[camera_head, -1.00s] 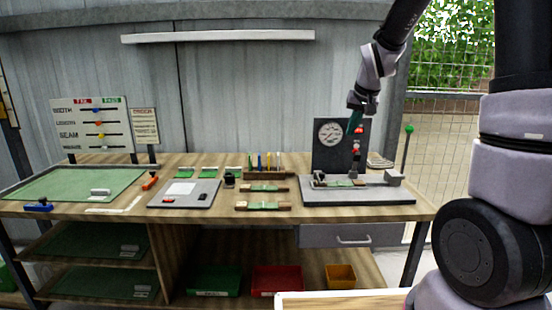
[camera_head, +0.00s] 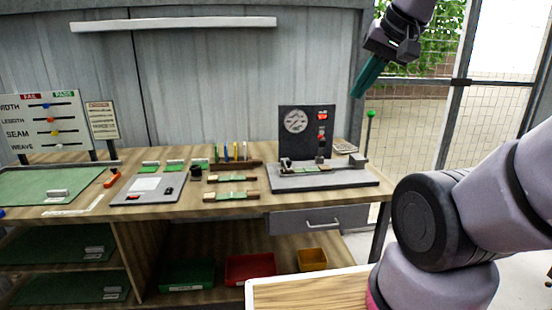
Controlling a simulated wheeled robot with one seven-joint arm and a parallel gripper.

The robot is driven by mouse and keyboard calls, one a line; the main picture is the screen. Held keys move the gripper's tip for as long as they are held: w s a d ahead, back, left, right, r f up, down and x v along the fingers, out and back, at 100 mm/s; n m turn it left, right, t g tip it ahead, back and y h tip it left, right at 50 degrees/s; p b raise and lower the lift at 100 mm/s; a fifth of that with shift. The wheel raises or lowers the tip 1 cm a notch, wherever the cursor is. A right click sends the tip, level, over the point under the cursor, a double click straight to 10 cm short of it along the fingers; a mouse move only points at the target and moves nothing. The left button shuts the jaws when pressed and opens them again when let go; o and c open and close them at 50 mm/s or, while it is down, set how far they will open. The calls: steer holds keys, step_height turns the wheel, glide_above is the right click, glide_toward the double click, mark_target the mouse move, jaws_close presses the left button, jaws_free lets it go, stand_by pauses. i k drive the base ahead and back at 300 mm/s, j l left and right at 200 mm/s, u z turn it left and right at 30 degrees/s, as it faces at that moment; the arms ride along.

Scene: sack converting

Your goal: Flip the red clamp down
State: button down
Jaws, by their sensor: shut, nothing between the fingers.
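A small orange-red clamp-like piece (camera_head: 112,179) lies at the right edge of the green mat (camera_head: 30,186) on the left of the bench. Its lever position is too small to tell. A grey test fixture (camera_head: 340,178) stands at the bench's right end, with a dark dial panel (camera_head: 296,142) behind it. Red parts show on the panel (camera_head: 322,115) and just below it; I cannot tell whether either is a clamp. My gripper (camera_head: 366,82) is shut and empty, with dark teal fingers pointing down-left. It is in the air, right of the panel and apart from everything.
A grey pad (camera_head: 148,190), green-and-wood strips (camera_head: 231,195) and a pen rack (camera_head: 235,166) stand mid-bench. A green-knobbed post (camera_head: 371,125) rises beside the right end. Green, red (camera_head: 250,268) and yellow bins sit below. A wooden-topped surface (camera_head: 310,288) is nearest.

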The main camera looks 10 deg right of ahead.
mark_target(322, 144)
steer(key=i+l, duration=0.1)
steer(key=i, duration=0.5)
steer(key=i+l, duration=0.1)
steer(key=i, duration=0.5)
